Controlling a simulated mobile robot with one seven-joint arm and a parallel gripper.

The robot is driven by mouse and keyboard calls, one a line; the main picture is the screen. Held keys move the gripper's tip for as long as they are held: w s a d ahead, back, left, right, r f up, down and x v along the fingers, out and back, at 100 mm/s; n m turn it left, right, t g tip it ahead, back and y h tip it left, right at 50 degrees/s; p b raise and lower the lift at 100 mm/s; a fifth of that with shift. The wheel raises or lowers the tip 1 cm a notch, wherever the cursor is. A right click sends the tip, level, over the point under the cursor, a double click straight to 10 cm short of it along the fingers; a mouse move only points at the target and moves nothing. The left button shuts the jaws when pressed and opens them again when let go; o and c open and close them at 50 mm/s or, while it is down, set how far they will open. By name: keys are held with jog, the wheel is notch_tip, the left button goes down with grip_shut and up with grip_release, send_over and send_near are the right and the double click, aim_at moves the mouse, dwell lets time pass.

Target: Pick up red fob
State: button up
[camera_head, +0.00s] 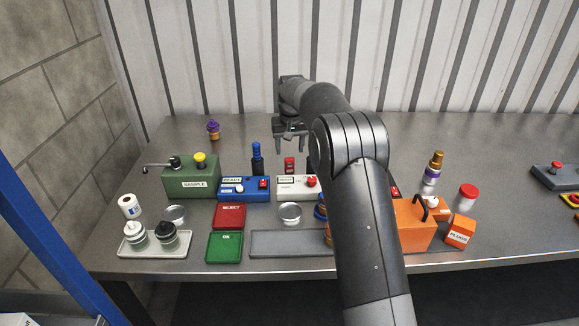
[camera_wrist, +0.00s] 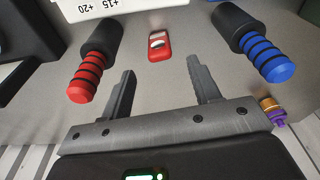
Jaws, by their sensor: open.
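The red fob (camera_wrist: 159,46) lies on the grey bench top in the wrist view, a small rounded red piece with a pale and dark face. It also shows in the head view (camera_head: 290,164), behind the white box. My gripper (camera_wrist: 161,76) is open and empty. In the wrist view the fob appears just beyond the fingertips, roughly centred between them and apart from both. In the head view my gripper (camera_head: 290,138) is above the rear part of the bench, near the fob.
A red ribbed handle (camera_wrist: 90,75) and a blue ribbed handle (camera_wrist: 268,58) flank the fob in the wrist view. The white box (camera_head: 290,187) and blue box (camera_head: 240,190) stand in front. A purple-and-gold bottle (camera_head: 213,130) stands back left. The corrugated wall (camera_head: 200,60) is behind.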

aim_at(290, 158)
jog(key=f, duration=0.5)
jog(key=w+f, duration=0.1)
jog(key=f, duration=0.1)
jog(key=shift+f, duration=0.25)
jog(key=c, duration=1)
